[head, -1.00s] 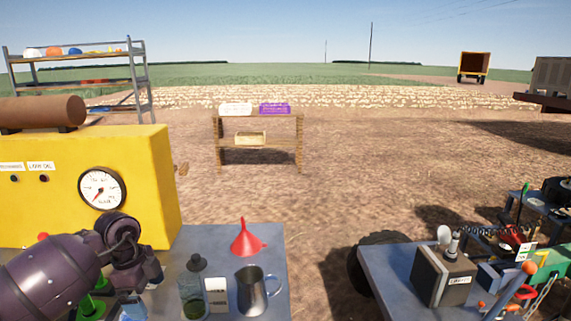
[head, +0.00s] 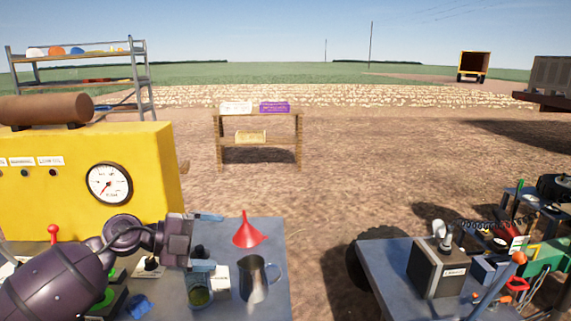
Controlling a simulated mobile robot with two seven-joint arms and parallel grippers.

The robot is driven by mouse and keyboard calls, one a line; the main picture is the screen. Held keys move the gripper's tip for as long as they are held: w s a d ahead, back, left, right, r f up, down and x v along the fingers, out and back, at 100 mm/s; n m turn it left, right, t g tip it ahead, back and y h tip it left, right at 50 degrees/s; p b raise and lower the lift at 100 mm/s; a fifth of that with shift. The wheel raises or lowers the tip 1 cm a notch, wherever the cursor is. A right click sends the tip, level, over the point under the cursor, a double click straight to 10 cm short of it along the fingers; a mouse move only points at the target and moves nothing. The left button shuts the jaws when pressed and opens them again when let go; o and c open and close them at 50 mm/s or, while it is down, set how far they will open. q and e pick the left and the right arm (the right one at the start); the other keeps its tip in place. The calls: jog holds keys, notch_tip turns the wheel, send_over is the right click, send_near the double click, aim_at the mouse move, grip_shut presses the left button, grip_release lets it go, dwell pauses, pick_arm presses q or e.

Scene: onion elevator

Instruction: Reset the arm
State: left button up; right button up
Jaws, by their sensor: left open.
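My left arm comes in from the left, and its gripper (head: 214,241) points right over the grey table (head: 275,305). Its two bluish fingers are apart, one above the other in the picture. No object is clearly held. My right gripper is not in view.
Behind the arm is a yellow machine (head: 145,170) with a gauge (head: 109,183). Bare ground separates this table from the right one (head: 385,260).

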pick_arm(q)
jog(key=s+a+f+n+t+y, duration=0.3)
jog(key=a+f+n+t+y, duration=0.25)
jog(key=n, duration=0.45)
jog(key=s+a+f+n+t+y, duration=0.3)
jog(key=s+f+n+t+y, duration=0.15)
jog(key=f+n+t, duration=0.35)
jog(key=s+a+f+n+g+y, duration=0.1)
jog(key=s+f+n+g+y, duration=0.1)
jog(key=s+f, duration=0.7)
jog(key=s+a+f+n+g+y, duration=0.2)
jog(key=s+f+n+g, duration=0.3)
jog(key=s+f, duration=0.5)
jog(key=s+n, duration=0.2)
jog(key=s, duration=0.1)
jog(key=shift+s+a+f, duration=0.2)
jog(key=shift+s, duration=0.1)
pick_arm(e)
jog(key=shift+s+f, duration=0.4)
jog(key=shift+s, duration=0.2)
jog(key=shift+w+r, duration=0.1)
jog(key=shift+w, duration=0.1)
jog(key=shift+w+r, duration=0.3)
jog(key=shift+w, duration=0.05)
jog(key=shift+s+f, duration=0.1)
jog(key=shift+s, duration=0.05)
